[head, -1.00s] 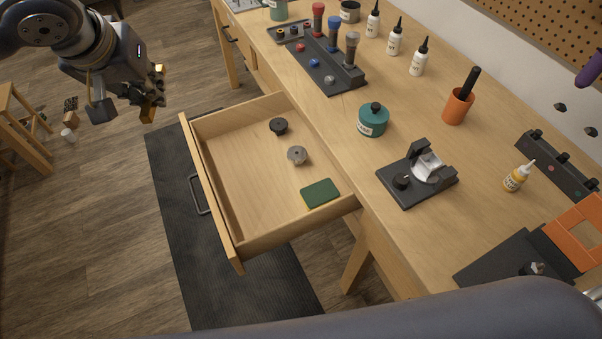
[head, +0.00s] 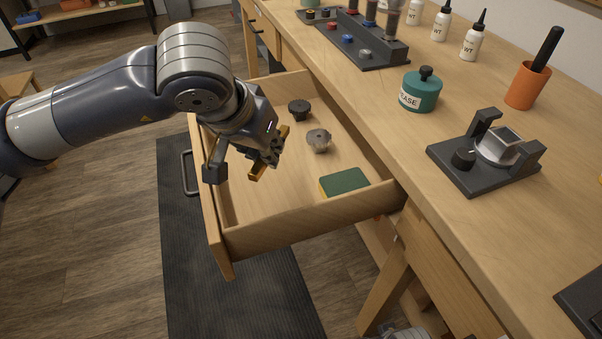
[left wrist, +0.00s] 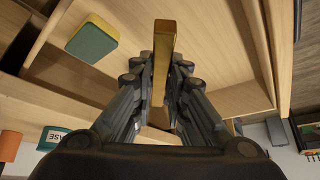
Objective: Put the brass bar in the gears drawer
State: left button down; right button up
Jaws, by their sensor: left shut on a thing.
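The drawer (head: 290,242) is pulled out from the workbench and open. Inside are a dark gear (head: 299,109), a grey gear (head: 318,140) and a green block with a yellow edge (head: 344,182). My left gripper (head: 247,166) is over the left part of the open drawer. It is shut on the brass bar (head: 257,172). In the left wrist view the brass bar (left wrist: 163,50) sticks out between the fingers, with the drawer floor behind it.
The workbench top (head: 395,150) runs along the drawer's right side. On it stand a teal grease pot (head: 420,93), a black fixture (head: 487,158), an orange cup (head: 526,86), white bottles and a dark rack (head: 366,45). The drawer's middle floor is free.

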pick_arm(q)
notch_tip(320, 180, down, 4)
jog(key=d+r+b, duration=0.1)
jog(key=d+b, duration=0.1)
send_near(288, 142)
jog(key=f, duration=0.1)
jog(key=w+f, duration=0.1)
jog(key=shift+w+d+f+m, duration=0.1)
jog(key=shift+d+f+m, duration=0.2)
jog(key=shift+d, duration=0.05)
pick_arm(e)
jog(key=shift+w+r, duration=0.25)
jog(key=shift+r, duration=0.95)
pick_arm(q)
jog(key=shift+f+b, duration=0.1)
jog(key=shift+b, duration=0.3)
pick_arm(e)
jog(key=shift+r, duration=0.2)
